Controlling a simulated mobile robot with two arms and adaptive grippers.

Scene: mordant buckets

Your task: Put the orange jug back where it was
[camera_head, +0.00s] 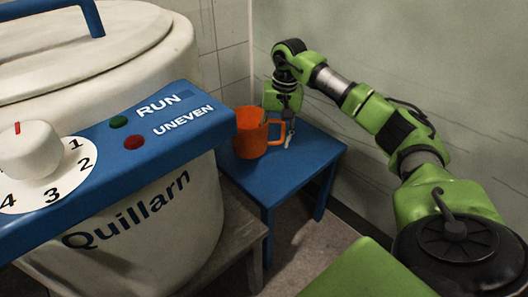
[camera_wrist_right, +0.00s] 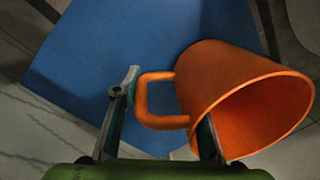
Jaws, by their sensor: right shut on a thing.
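The orange jug (camera_head: 248,137) is upright at the left back part of the small blue table (camera_head: 285,177), its handle facing right. I cannot tell whether its base touches the tabletop. My right gripper (camera_head: 285,132) is at the handle side and is shut on the jug. In the right wrist view the jug (camera_wrist_right: 228,85) shows its open mouth toward lower right, and its handle lies between the two fingers (camera_wrist_right: 163,125). The blue tabletop (camera_wrist_right: 110,60) lies beyond it. My left gripper is not in view.
A large cream vat (camera_head: 150,235) marked Quillarn stands left of the table, with a blue control panel (camera_head: 185,125) bearing a white dial (camera_head: 30,150). The tiled and grey walls close off the back and right. The front part of the tabletop is clear.

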